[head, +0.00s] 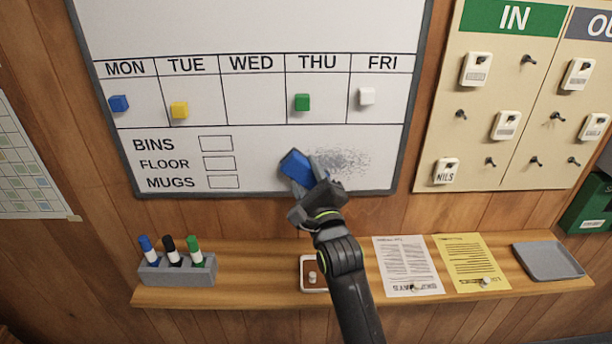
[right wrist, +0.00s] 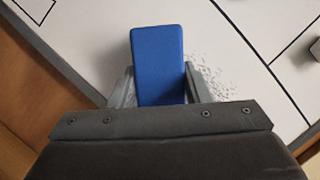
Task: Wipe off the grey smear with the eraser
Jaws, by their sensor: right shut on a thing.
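The grey smear (head: 343,161) is a speckled patch low on the whiteboard (head: 255,150), below the THU and FRI columns. My right gripper (head: 309,172) is shut on the blue eraser (head: 294,165), which lies at the left edge of the smear, close to the board. I cannot tell for sure whether it touches the board. In the right wrist view the eraser (right wrist: 158,62) sits between the two fingers, with some smear specks (right wrist: 215,85) to its right. Part of the smear may be hidden behind the eraser and gripper. My left gripper is not in view.
Blue, yellow, green and white magnets (head: 302,102) sit in the weekday row above. A wooden shelf (head: 225,285) below holds a marker holder (head: 178,270), a small tray (head: 308,287), two sheets (head: 408,266) and a grey tray (head: 548,261). A tag board (head: 490,130) hangs at right.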

